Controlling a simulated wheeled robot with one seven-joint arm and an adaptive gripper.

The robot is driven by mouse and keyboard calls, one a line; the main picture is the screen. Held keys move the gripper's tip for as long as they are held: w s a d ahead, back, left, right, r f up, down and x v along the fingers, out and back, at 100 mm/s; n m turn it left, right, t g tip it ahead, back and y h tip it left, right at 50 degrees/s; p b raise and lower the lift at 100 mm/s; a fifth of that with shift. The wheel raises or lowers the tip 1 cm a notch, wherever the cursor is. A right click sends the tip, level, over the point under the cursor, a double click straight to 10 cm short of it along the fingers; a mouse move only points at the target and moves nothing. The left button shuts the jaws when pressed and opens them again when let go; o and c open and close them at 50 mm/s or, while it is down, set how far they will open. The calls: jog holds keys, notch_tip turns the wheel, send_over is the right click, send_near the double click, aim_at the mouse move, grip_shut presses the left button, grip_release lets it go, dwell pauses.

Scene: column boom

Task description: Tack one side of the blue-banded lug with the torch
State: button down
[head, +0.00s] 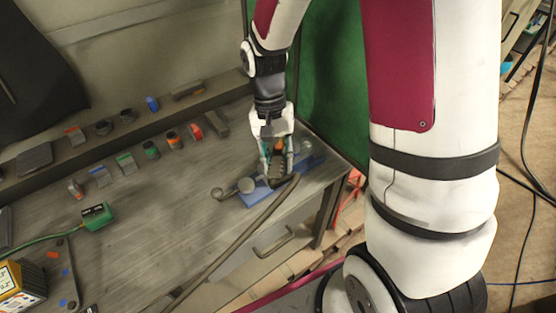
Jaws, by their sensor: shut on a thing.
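My gripper (277,163) is at the right end of the workbench, shut on the torch (280,168), whose dark body with an orange part shows between the fingers. A dark hose (235,237) runs from it over the bench's front edge. The torch is just above or in a blue stand (252,197); I cannot tell if it touches.
A blue piece (151,103) stands on the rear ledge. A green clamp-like block (96,216) with a cable lies front left. The bench middle is clear. A green curtain (334,85) hangs at right.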

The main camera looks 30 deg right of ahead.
jog(key=shift+w+d+f, duration=0.1)
jog(key=shift+d+f, duration=0.05)
jog(key=shift+f, duration=0.35)
dwell(2.7)
jog(key=shift+s+a+r+p, duration=0.2)
jog(key=shift+r+p, duration=0.4)
jog(key=shift+r, duration=0.85)
jog(key=shift+s+a+r+p, duration=0.15)
jog(key=shift+r+p, duration=0.4)
jog(key=shift+r, duration=0.95)
jog(key=shift+s+a+r+p, duration=0.1)
jog(key=shift+a+r+p, duration=0.35)
jog(key=shift+r, duration=1)
jog(key=shift+w+d+f, duration=0.1)
jog(key=shift+d, duration=0.1)
